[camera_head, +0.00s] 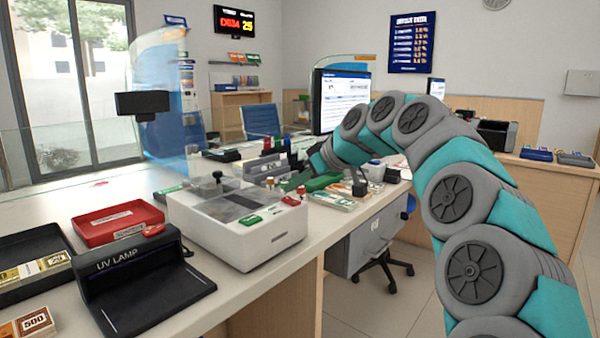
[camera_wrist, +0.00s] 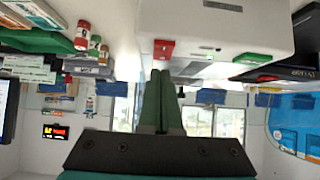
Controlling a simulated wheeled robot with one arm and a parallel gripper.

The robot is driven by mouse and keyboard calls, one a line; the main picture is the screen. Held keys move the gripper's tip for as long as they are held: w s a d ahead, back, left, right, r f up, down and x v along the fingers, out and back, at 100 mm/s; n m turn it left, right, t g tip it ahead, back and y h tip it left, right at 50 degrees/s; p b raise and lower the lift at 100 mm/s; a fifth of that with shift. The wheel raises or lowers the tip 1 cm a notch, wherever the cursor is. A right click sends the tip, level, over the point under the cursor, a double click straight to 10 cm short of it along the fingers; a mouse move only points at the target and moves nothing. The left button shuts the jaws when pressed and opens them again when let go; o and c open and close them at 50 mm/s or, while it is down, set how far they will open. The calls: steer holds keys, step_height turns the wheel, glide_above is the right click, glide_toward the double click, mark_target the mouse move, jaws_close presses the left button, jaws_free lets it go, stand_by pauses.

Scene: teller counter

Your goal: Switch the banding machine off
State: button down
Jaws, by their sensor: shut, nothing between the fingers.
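A white machine (camera_head: 245,247) with a clear-topped lid stands on the counter; I take it as the banding machine, though no name is readable. It has a red switch (camera_head: 291,201) and a green part (camera_head: 250,220) on its top. In the wrist view, which looks upside down, the white body (camera_wrist: 215,22), the red switch (camera_wrist: 164,49) and the green part (camera_wrist: 252,58) show along its edge. My gripper (camera_wrist: 160,75) is shut and empty, its tips appearing close to the red switch; contact cannot be told.
A black UV lamp (camera_head: 125,262) and a red tray (camera_head: 115,222) stand left of the machine. A monitor (camera_head: 340,98) stands behind. The floor right of the counter is clear near the chair.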

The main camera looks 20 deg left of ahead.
steer(key=shift+a+f, duration=0.1)
steer(key=shift+f, duration=0.55)
steer(key=shift+w+f+b, duration=0.15)
steer(key=shift+f+b, duration=0.3)
steer(key=shift+b, duration=0.05)
steer(key=shift+a+r, duration=0.15)
steer(key=shift+a+p, duration=0.1)
steer(key=shift+p, duration=0.2)
steer(key=shift+w+a+r+p, duration=0.25)
steer(key=shift+a+r+p, duration=0.05)
steer(key=shift+a, duration=0.25)
steer(key=shift+r, duration=0.1)
